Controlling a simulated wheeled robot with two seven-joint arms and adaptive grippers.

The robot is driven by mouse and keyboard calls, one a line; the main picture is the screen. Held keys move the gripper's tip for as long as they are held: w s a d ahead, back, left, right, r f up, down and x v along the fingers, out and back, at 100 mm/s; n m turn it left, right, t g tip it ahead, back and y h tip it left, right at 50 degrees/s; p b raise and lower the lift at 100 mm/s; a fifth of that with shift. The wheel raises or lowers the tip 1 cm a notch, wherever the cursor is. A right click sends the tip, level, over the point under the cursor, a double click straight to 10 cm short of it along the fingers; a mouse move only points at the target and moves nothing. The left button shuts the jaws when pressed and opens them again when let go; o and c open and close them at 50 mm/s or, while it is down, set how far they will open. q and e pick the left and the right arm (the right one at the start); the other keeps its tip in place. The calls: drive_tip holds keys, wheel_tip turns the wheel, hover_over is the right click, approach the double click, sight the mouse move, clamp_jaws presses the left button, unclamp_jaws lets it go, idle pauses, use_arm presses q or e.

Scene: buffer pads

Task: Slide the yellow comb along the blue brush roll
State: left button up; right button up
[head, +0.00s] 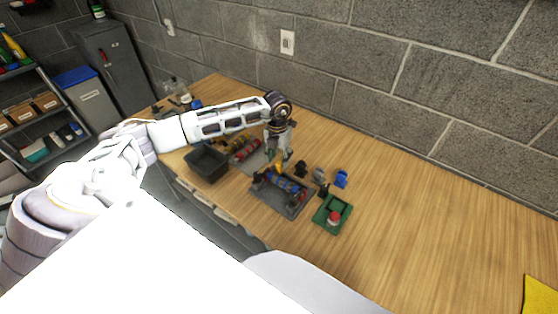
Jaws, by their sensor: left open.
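The blue brush roll (288,185) lies in a dark grey cradle (283,204) on the wooden table. It shows blue with yellowish and reddish bits. A small yellow piece (278,170), which looks like the yellow comb, is at the roll's upper left end. My left gripper (279,158) points down just above this piece and is open. At this size I cannot tell whether its fingers touch the piece. My right gripper is not in view.
A black bin (207,164) and a red-and-yellow roll (245,149) are left of the cradle. A green tray (332,214) with a red-topped object, a blue item (341,179) and small dark items are to the right. The table's right side is mostly clear.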

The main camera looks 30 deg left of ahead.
use_arm(q)
drive_tip(key=shift+f, duration=1)
clamp_jaws()
